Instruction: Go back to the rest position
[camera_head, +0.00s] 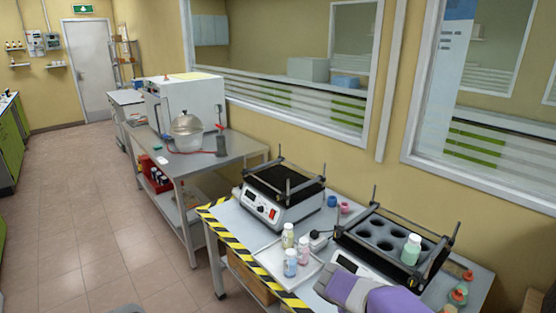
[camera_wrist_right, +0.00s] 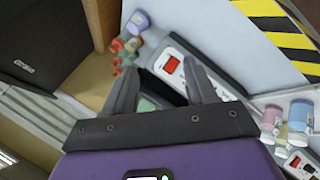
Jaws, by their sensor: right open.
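My right gripper (camera_head: 335,283) is low over the front of the bench in the head view, and its purple wrist comes in from the lower right. The right wrist view shows its two grey fingers (camera_wrist_right: 163,72) spread apart with nothing held between them. A white-capped bottle with green contents (camera_head: 411,249) stands upright in the dark holed rack (camera_head: 384,234) beyond the gripper. My left gripper is not in view.
The bench (camera_head: 240,222) has a black-and-yellow striped edge. A shaker device (camera_head: 285,197) stands at the back. A white tray (camera_head: 272,258) holds several capped bottles left of my right gripper. Orange-topped flasks (camera_head: 458,293) stand at the right. The floor (camera_head: 95,220) is clear at left.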

